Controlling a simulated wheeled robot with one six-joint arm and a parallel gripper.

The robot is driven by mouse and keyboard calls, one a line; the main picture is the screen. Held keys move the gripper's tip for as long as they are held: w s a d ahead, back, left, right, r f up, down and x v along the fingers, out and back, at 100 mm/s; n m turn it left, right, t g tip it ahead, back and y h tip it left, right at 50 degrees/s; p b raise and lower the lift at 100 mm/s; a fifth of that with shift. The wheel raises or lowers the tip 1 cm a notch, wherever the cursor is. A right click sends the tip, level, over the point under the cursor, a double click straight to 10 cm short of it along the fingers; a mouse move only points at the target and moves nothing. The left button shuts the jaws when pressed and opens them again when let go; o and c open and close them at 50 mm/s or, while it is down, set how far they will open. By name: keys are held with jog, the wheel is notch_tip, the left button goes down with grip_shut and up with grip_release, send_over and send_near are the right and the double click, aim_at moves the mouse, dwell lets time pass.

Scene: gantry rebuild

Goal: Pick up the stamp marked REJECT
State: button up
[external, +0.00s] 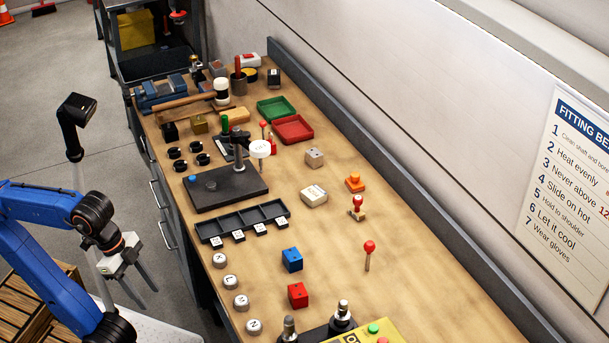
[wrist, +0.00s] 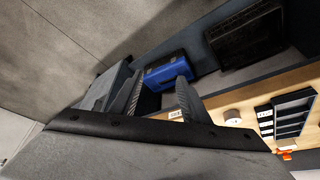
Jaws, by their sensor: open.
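No lettering reading REJECT is legible in either view, so I cannot tell which piece is that stamp. A red-knobbed piece on a small base (external: 357,208) stands on the right half of the bench. A red ball on a thin wooden stem (external: 369,251) stands nearer the front. Another small red-topped piece (external: 263,126) is farther back, partly hidden among other items. My gripper (external: 150,298) is open and empty, off the left side of the bench and well away from all of these. Its two fingers also show apart in the wrist view (wrist: 160,82).
The bench (external: 430,290) holds a black compartment tray (external: 240,222), round lettered caps (external: 229,281), a blue block (external: 292,260), a red block (external: 298,295), a dark base with a post (external: 245,190), and green (external: 276,108) and red (external: 292,129) trays. The wrist view shows a blue box (wrist: 166,70).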

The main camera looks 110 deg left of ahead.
notch_tip(320, 180, up, 12)
jog(key=w+a+r+m, duration=0.1)
jog(key=w+a+r, duration=0.2)
jog(key=w+a, duration=0.35)
jog(key=w+a+r+m+g, duration=0.1)
jog(key=w+a+r, duration=0.2)
jog(key=w, duration=0.7)
jog(key=w+a+r+m, duration=0.1)
jog(key=w+a+r, duration=0.25)
jog(key=w, duration=0.45)
jog(key=m+h, duration=0.2)
jog(key=m, duration=0.2)
send_over(355, 209)
jog(key=s+a, duration=0.3)
jog(key=shift+f, duration=7.7)
jog(key=shift+d+x, duration=0.2)
jog(key=shift+x, duration=3.6)
